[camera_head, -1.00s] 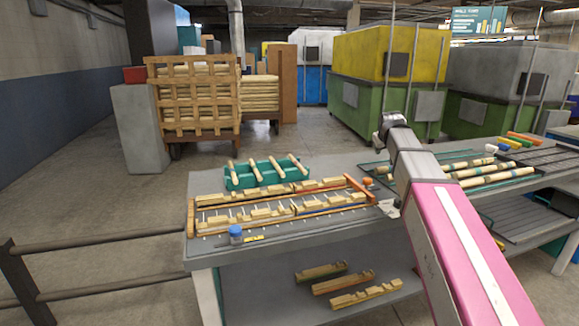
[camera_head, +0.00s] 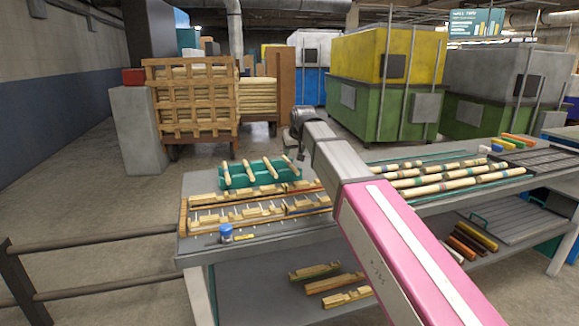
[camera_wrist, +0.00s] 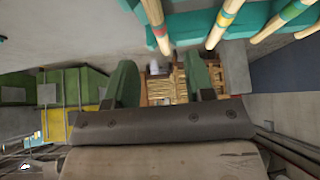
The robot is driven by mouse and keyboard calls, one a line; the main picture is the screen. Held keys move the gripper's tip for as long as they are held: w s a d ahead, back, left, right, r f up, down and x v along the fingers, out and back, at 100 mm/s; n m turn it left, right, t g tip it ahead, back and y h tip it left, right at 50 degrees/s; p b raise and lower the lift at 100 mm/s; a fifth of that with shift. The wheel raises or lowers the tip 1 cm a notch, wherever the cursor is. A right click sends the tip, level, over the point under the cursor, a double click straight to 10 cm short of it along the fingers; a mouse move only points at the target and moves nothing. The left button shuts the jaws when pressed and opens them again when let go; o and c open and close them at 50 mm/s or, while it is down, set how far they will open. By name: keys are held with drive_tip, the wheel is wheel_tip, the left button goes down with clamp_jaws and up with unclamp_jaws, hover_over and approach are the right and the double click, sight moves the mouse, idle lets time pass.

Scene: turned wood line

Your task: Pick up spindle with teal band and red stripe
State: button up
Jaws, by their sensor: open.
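Several pale wooden spindles lie in a teal rack (camera_head: 240,182) on the bench. Their bands are too small to read in the head view. In the wrist view, the rack (camera_wrist: 185,30) is at the top with spindle ends hanging over it.
More banded spindles (camera_head: 445,186) lie in rows on the right part of the bench. A wooden crate (camera_head: 195,105) stands behind, beyond open floor.

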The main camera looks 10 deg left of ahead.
sight(290, 163)
drive_tip(key=shift+x, duration=3.45)
drive_tip(key=shift+s+f, duration=0.1)
drive_tip(key=shift+s, duration=0.05)
clamp_jaws()
